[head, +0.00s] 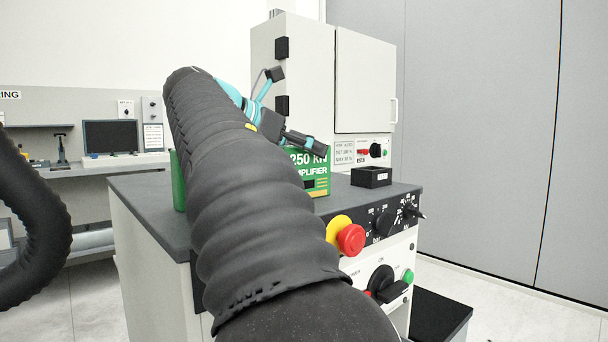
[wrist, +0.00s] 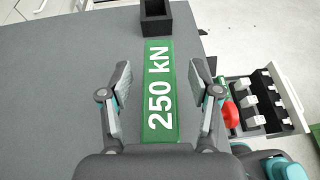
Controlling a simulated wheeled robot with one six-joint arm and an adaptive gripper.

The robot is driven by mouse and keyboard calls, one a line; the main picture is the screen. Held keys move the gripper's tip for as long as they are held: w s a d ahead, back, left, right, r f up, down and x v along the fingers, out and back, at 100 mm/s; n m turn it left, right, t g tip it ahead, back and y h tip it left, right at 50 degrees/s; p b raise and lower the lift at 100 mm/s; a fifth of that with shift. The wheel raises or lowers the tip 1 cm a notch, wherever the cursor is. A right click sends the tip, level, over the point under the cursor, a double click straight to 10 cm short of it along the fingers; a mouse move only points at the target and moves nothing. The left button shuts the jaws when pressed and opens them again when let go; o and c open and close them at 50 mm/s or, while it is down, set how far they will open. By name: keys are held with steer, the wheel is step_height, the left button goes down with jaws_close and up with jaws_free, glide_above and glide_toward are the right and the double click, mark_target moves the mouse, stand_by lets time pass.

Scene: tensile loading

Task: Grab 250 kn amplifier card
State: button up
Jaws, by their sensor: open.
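The 250 kN amplifier card (head: 316,177) is a green block with white lettering, standing on the dark top of a machine cabinet. My arm hides its left part in the head view. In the wrist view its narrow green top (wrist: 160,95), marked "250 kN", lies between the two fingers of my gripper (wrist: 160,80). The gripper is open, with a gap on each side of the card. In the head view the gripper (head: 308,142) is just above the card, partly hidden by my arm.
A small black open box (head: 371,177) stands beyond the card on the cabinet top (head: 150,196). A red emergency button (head: 351,240) and black knobs are on the cabinet front. A tall white cabinet (head: 365,85) stands behind.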

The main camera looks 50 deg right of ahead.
jaws_close()
steer(key=shift+r, duration=0.15)
steer(key=shift+r+p, duration=0.4)
steer(key=shift+r, duration=0.9)
steer(key=s+d+r, duration=0.4)
steer(key=d+r, duration=0.4)
steer(key=d, duration=0.2)
steer(key=shift+s+d, duration=0.2)
steer(key=shift+s, duration=0.2)
